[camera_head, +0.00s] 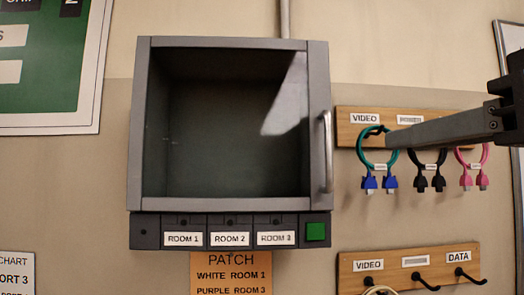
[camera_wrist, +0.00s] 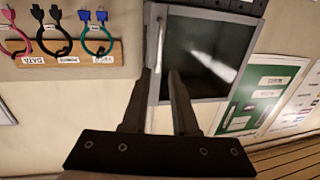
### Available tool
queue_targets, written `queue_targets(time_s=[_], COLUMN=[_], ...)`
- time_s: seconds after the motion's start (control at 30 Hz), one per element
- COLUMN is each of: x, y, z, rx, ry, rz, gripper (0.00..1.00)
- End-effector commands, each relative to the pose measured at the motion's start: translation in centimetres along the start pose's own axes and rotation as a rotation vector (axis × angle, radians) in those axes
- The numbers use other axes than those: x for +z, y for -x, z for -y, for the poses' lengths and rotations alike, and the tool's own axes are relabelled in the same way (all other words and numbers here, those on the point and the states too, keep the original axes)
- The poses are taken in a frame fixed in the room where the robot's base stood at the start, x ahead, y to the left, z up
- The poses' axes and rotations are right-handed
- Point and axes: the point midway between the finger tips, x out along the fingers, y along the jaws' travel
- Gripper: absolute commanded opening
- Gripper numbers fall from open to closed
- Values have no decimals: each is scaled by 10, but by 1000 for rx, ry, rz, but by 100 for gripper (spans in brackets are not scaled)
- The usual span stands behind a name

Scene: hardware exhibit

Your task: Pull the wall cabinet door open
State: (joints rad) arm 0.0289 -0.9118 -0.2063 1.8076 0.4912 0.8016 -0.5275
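The grey wall cabinet (camera_head: 140,130) hangs at the centre of the head view. Its framed door (camera_head: 230,43) appears shut, with a dark pane and a light patch on it. A pale vertical bar handle (camera_head: 326,150) is on the door's right side. My gripper (camera_head: 390,140) comes in from the right, with its tip to the right of the handle and apart from it in the picture. In the wrist view, which is upside down, my gripper's (camera_wrist: 160,72) two fingers are spread with nothing between them. The handle (camera_wrist: 160,42) shows just beyond the fingertips.
A wooden cable rack (camera_head: 350,115) with teal, black and pink cables hangs right of the cabinet, behind my gripper in the head view. A lower rack (camera_head: 345,285) has hooks. Room labels and a green button (camera_head: 316,232) line the cabinet's bottom. An orange sign (camera_head: 230,275) hangs below.

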Motion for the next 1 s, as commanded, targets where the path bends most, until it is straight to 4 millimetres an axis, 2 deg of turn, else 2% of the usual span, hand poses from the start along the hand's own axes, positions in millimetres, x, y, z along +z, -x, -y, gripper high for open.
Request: queue_targets(time_s=[0.13,0.27,0.37,0.8,1.0], x=[-6,-7,-7,-8,-8], y=[2,-8,-25,-121,-154], z=[0,0,0,0,0], rx=[1,0,-1,0,-1], ry=[5,5,3,3,4], rz=[-14,-13,-10,-9,-10], gripper=[27,27,27,27,27])
